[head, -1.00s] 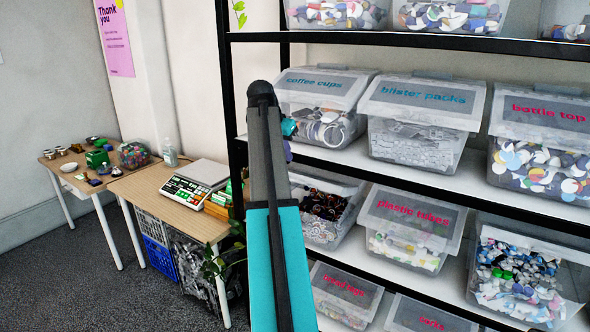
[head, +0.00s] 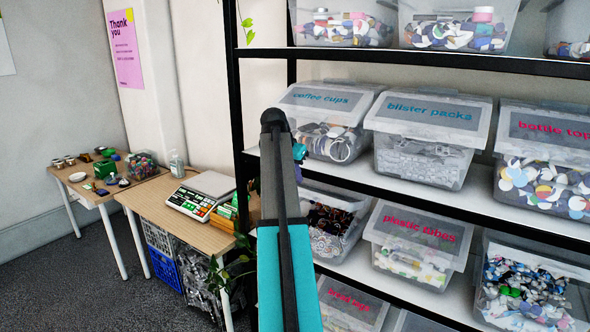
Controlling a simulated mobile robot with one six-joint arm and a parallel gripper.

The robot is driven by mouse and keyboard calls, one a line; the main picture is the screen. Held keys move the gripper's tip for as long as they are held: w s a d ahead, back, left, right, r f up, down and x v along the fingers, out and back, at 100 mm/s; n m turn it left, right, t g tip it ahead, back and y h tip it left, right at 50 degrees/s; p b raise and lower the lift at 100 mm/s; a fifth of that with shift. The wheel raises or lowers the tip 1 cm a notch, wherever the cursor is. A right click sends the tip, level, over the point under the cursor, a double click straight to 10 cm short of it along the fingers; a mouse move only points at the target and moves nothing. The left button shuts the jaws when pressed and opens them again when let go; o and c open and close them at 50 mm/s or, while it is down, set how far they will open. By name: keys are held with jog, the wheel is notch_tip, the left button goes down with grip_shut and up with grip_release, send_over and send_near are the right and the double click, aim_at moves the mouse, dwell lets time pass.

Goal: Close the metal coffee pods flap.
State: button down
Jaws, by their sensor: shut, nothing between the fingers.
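No label reading metal coffee pods is legible in the head view. An unlabelled-looking clear bin (head: 337,217) with dark, mixed small items sits on the middle shelf, left of the plastic tubes bin. Its front is open to view, and my arm covers its left part; I cannot tell whether it is the coffee pods bin. My arm rises in front of it, up to a dark rounded joint before the coffee cups bin. A small teal and blue part of my arm shows just right of that joint.
The coffee cups bin (head: 334,144), blister packs bin (head: 422,160) and plastic tubes bin (head: 412,262) have lowered lids. Black shelf rails (head: 430,196) run close to my arm. A wooden table (head: 150,195) with a scale (head: 190,205) stands left.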

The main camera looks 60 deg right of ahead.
aim_at(305, 193)
jog(key=shift+p+x, duration=0.8)
jog(key=shift+x, duration=2.1)
jog(key=shift+d, duration=0.15)
